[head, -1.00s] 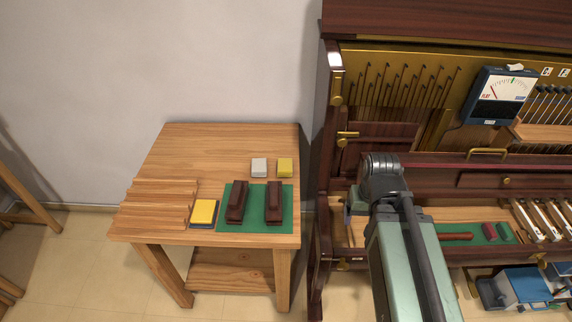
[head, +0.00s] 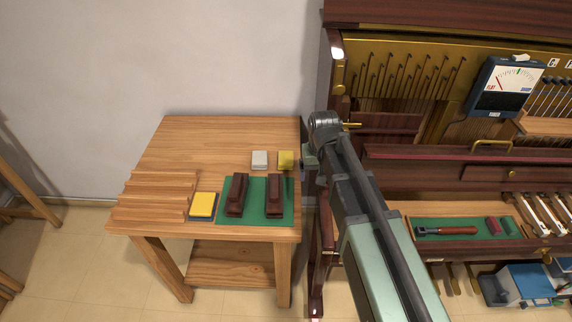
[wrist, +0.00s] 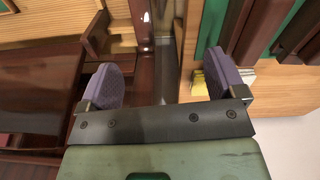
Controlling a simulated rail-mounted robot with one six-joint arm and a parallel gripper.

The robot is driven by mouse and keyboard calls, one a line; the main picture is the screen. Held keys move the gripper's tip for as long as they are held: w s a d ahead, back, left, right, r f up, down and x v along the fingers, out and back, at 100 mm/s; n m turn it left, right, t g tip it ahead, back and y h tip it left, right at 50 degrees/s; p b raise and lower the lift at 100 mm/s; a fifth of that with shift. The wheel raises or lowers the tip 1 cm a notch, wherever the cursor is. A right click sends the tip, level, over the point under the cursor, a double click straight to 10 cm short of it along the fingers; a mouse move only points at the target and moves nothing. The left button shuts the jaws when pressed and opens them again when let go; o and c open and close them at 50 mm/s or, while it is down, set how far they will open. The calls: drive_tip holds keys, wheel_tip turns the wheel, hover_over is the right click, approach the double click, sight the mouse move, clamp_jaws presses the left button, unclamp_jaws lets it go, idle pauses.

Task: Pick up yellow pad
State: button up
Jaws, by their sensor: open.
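On the wooden side table, a small yellow block (head: 286,159) sits at the back right corner beside a pale grey block (head: 259,160). A larger yellow pad (head: 203,204) on a dark blue base lies at the front left. My gripper (wrist: 165,82) is open and empty, its purple-padded fingers wide apart. In the head view its end is mostly hidden by my arm, near the table's right edge. In the wrist view, a yellow block (wrist: 198,82) shows partly behind the right finger, apart from it.
Two dark brown blocks (head: 237,195) stand on a green mat (head: 256,213). Wooden strips (head: 155,195) lie at the table's left. The open piano case (head: 334,90) rises close to the table's right. The table's back left is bare.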

approach(286, 157)
drive_tip(key=s, duration=0.3)
drive_tip(key=w+m+t, duration=0.1)
drive_tip(key=w, duration=0.1)
drive_tip(key=f+b, duration=0.3)
drive_tip(key=w+f+b, duration=0.1)
drive_tip(key=f+b, duration=0.6)
drive_tip(key=b, duration=0.1)
drive_tip(key=shift+w+f, duration=0.15)
drive_tip(key=shift+f, duration=0.15)
drive_tip(key=shift+r, duration=0.25)
drive_tip(key=c, duration=1.1)
drive_tip(key=shift+o, duration=0.2)
wheel_tip(286, 157, up, 20)
drive_tip(key=p, duration=2)
